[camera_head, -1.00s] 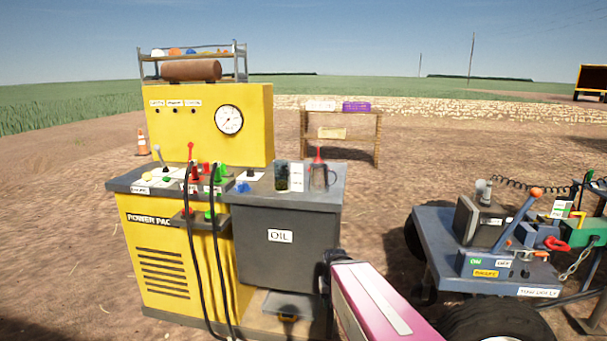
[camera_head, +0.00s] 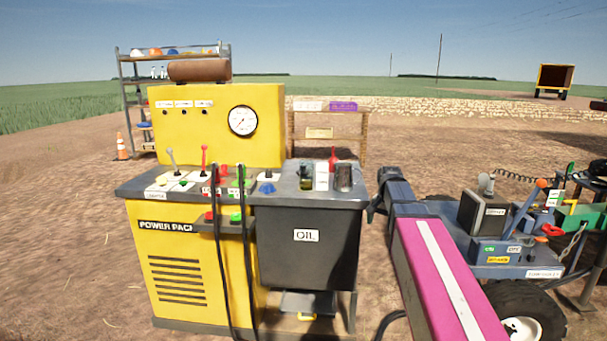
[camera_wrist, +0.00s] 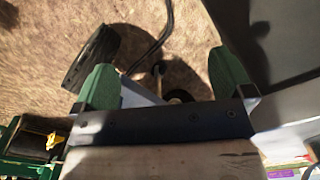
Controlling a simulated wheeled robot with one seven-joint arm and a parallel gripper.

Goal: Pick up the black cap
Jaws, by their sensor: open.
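I cannot make out a black cap for certain in either view. My gripper (camera_wrist: 164,80) shows in the wrist view with its two green fingers wide apart and nothing held between them. Behind them in that view are bare ground, dark hoses and a small dark round thing (camera_wrist: 180,97) that I cannot identify. In the head view my gripper (camera_head: 374,207) is a dark shape at the far end of my pink arm, right of the grey oil cabinet (camera_head: 310,248). Its fingers are too small to read there.
The yellow power pack (camera_head: 180,265) with levers and hanging black hoses stands left of the oil cabinet. A small bottle (camera_head: 306,180), a red-topped can and a dark mug sit on the cabinet. A grey cart (camera_head: 480,262) with tools stands right. Open dirt lies behind.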

